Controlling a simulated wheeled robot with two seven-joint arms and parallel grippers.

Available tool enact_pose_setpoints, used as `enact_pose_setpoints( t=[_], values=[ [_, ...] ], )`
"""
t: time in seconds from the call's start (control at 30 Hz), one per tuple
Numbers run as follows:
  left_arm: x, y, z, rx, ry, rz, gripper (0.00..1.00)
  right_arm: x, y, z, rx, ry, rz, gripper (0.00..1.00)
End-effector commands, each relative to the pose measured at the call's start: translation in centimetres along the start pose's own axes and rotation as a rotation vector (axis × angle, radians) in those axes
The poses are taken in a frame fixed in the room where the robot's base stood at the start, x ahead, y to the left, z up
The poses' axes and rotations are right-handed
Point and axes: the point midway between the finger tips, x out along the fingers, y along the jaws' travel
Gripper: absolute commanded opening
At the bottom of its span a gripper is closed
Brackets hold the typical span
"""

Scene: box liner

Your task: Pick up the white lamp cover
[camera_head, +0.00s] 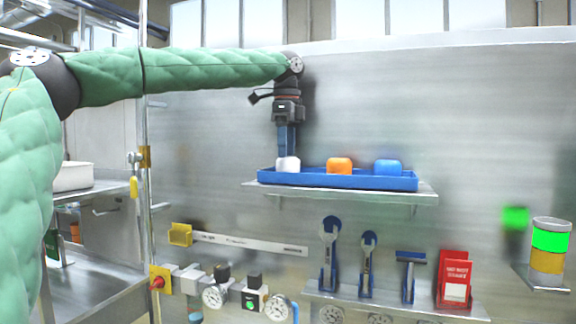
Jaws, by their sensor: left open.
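The white lamp cover (288,164) stands at the left end of a blue tray (335,181) on a metal wall shelf. An orange cover (340,166) and a blue cover (388,167) stand to its right in the same tray. My left gripper (287,153) points straight down over the white lamp cover, with its fingers at or just above its top. The gripper is open; whether the fingers touch the cover cannot be told. My right gripper is not in view.
The shelf (428,195) sticks out from a metal wall panel. Below it a lower shelf (390,306) holds wrenches, a blue-handled tool and a red sign box (453,278). A green and yellow light stack (549,250) is at right. Valves and gauges (215,296) sit at lower left.

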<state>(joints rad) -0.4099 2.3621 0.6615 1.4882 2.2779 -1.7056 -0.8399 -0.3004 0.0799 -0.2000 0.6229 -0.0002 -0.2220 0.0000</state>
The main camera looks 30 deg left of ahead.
Motion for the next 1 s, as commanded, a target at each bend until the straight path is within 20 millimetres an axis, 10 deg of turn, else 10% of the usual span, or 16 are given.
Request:
enact_pose_setpoints(
  t=[0.67, 0.87, 1.0],
  values=[
    [4.4, 0.2, -0.3, -0.001, -0.001, -0.001, 0.65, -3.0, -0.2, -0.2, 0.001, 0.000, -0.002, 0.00],
    [4.4, 0.2, -0.3, -0.001, -0.001, 0.000, 0.32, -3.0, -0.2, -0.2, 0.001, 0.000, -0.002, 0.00],
    [4.4, 0.2, -0.3, -0.001, -0.001, 0.000, 0.31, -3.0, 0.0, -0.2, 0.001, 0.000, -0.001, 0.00]
  ],
)
